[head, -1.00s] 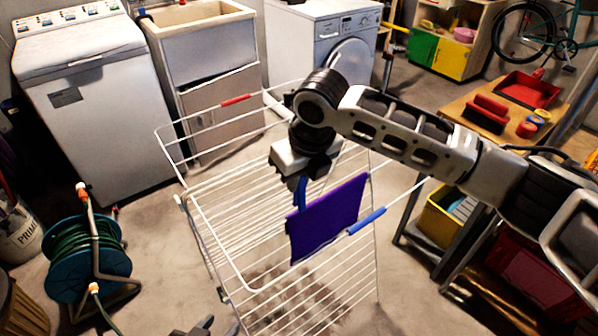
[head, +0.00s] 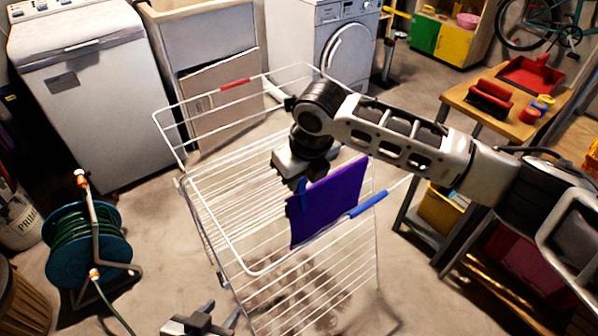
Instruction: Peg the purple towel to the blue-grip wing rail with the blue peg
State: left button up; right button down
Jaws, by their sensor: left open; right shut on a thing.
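The purple towel (head: 328,208) hangs over the wing rail of the white drying rack; the rail's blue grip (head: 368,204) shows just right of the towel. My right gripper (head: 301,180) is above the towel's upper left corner, shut on the blue peg (head: 303,196). The peg points down at the towel's left edge; whether it clasps the towel and rail cannot be told. My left gripper (head: 198,322) is open and empty at the bottom edge, low and left of the rack, partly cut off.
The white rack (head: 230,225) fills the middle, with a red grip (head: 235,84) on its far wing. A hose reel (head: 85,243) stands left. A wooden bench (head: 470,108) with red items is at right. Washing machines and a sink cabinet stand behind.

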jog(key=shift+f, duration=0.45)
jog(key=c, duration=1.3)
grip_release()
jog(key=shift+c, duration=0.2)
jog(key=shift+r, duration=0.15)
